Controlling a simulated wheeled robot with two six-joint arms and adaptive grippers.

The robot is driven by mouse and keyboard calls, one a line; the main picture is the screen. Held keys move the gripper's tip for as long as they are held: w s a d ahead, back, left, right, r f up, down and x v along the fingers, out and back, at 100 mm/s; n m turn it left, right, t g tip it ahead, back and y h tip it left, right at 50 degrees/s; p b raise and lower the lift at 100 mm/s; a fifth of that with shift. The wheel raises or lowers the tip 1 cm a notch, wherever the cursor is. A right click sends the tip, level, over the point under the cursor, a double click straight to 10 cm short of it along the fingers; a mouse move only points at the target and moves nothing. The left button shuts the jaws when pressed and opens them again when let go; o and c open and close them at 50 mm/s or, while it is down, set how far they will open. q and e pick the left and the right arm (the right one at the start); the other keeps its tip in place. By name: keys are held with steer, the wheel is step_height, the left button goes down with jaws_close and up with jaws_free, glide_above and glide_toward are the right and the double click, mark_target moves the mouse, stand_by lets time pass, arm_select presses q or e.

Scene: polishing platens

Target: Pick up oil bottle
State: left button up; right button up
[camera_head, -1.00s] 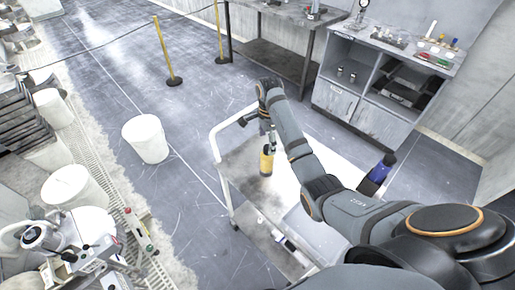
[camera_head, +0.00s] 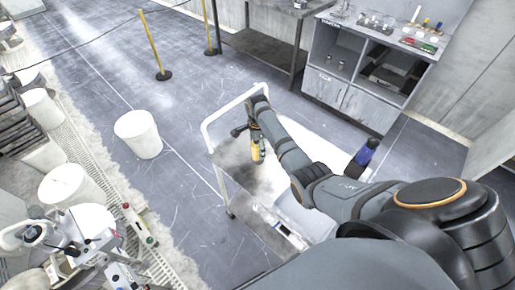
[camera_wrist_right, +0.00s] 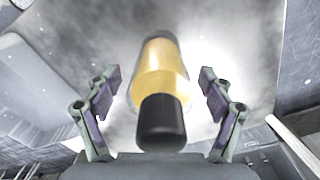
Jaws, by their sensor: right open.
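The oil bottle (camera_head: 257,151) is yellow with a dark cap and stands on the white-framed cart (camera_head: 241,197). In the right wrist view the bottle (camera_wrist_right: 160,78) lies between the two spread fingers, its black cap nearest the camera. My right gripper (camera_wrist_right: 160,105) is open around the bottle, with gaps on both sides. In the head view my right gripper (camera_head: 252,134) is at the bottle's top, and part of the bottle is hidden behind it. My left gripper is not in view.
A blue bottle (camera_head: 364,157) stands on the right, close to my right arm. A grey cabinet (camera_head: 345,95) with shelves and a dark table (camera_head: 264,56) are behind. White bins (camera_head: 139,134) stand on the floor at left.

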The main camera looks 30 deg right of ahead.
steer(key=shift+f, duration=0.3)
steer(key=c, duration=1.6)
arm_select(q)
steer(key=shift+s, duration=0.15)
arm_select(e)
steer(key=shift+r, duration=0.1)
